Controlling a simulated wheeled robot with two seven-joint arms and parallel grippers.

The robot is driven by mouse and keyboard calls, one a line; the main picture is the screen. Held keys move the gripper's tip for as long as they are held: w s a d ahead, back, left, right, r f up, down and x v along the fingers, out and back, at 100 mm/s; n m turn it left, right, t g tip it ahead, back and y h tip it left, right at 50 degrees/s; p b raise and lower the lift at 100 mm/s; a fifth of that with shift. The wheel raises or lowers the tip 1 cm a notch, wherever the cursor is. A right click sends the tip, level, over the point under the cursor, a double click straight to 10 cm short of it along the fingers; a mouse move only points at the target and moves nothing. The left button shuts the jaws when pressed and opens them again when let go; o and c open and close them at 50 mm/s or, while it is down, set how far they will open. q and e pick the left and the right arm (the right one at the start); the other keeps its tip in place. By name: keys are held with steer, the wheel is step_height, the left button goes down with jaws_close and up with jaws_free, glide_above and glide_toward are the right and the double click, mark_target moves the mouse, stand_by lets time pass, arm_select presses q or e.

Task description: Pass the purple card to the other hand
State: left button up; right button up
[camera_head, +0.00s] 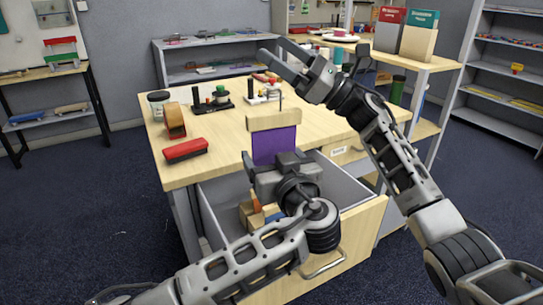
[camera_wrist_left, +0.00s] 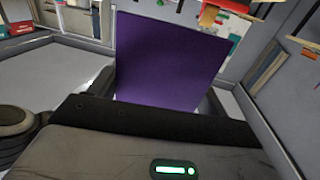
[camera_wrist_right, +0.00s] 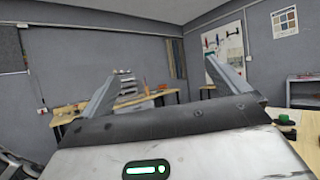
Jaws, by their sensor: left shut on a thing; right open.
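The purple card (camera_head: 275,145) stands upright in my left gripper (camera_head: 274,162), which is shut on its lower part, above the open drawer at the table's front. In the left wrist view the card (camera_wrist_left: 170,55) fills the middle, and it hides most of the fingers. My right gripper (camera_head: 272,50) is raised above the back of the table, up and away from the card. In the right wrist view its two fingers (camera_wrist_right: 163,85) are wide apart with nothing between them.
The open drawer (camera_head: 357,190) holds several wooden blocks under my left arm. The table's right part is clear.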

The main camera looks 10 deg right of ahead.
steer(key=s+d+f+m+t+h, duration=0.1)
steer(key=d+f+m+t+h, duration=0.55)
steer(key=m, duration=0.45)
steer(key=d+f+m+t+h, duration=0.4)
steer(key=d+m+t+h, duration=0.25)
steer(key=d+m, duration=0.45)
steer(key=s+d+f+m+g+h, duration=0.1)
steer(key=s+d+f+m+h, duration=0.35)
steer(key=f+m, duration=0.3)
steer(key=s+d+f+m+h, duration=0.35)
steer(key=f+m+h, duration=0.25)
steer(key=m, duration=0.2)
steer(key=s+a+f+m+g+y, duration=0.1)
steer(key=s+a+f+m+g, duration=0.2)
steer(key=s+f, duration=0.3)
steer(key=s+a+f+m+g, duration=0.3)
steer(key=a+f+m, duration=0.1)
steer(key=f, duration=0.3)
steer(key=s+a+f+m+g+y, duration=0.1)
steer(key=s+a+f+g+y, duration=0.1)
steer(key=s+a+f, duration=0.2)
steer(key=s+a+f+m+g+y, duration=0.1)
steer(key=s+a+f+m+g, duration=0.1)
steer(key=s+a, duration=0.7)
steer(key=shift+s+a+f+g+y, duration=0.4)
steer(key=shift+a+f+g, duration=0.2)
steer(key=shift+a+f, duration=0.45)
steer(key=shift+r, duration=0.1)
